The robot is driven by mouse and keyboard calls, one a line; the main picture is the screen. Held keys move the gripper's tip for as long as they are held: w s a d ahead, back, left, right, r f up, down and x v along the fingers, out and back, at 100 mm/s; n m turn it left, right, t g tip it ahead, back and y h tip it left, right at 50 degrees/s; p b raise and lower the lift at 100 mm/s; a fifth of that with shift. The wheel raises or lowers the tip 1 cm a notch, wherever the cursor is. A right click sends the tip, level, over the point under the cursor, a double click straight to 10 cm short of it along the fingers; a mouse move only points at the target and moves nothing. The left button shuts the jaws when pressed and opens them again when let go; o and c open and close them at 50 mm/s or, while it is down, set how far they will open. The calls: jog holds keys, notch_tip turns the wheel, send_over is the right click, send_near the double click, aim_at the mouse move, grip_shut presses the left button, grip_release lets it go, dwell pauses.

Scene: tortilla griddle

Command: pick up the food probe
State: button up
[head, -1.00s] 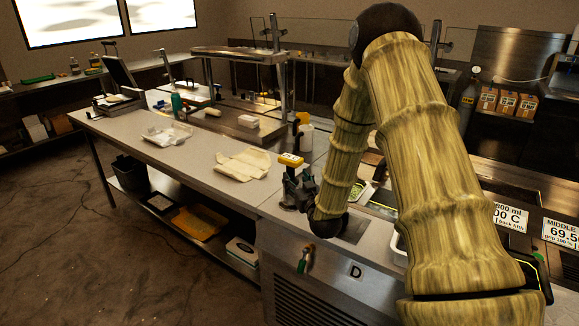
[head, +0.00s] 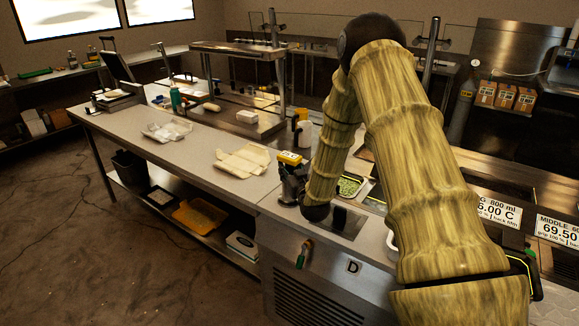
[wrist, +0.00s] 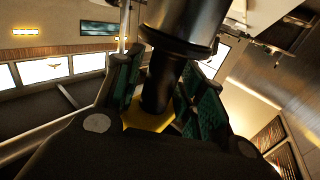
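The food probe (head: 289,158) has a yellow head and stands upright at the left edge of the counter by the panel marked D. My gripper (head: 292,184) is at the probe, just under its yellow head. In the wrist view, a dark stem (wrist: 163,85) and part of the yellow head (wrist: 148,118) lie between the green-padded fingers (wrist: 160,95). The fingers look spread, one on each side of the stem. Whether the pads touch it is not clear. My arm hides part of the counter.
A wrapped flat tortilla pack (head: 243,160) lies on the counter to the left. A white bottle (head: 304,134) stands behind the probe. A tray with green contents (head: 350,186) is just right of my gripper. A green-handled tool (head: 302,255) hangs on the front panel.

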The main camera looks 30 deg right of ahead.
jog(key=c, duration=0.6)
jog(key=shift+o, duration=0.2)
jog(key=shift+r, duration=0.1)
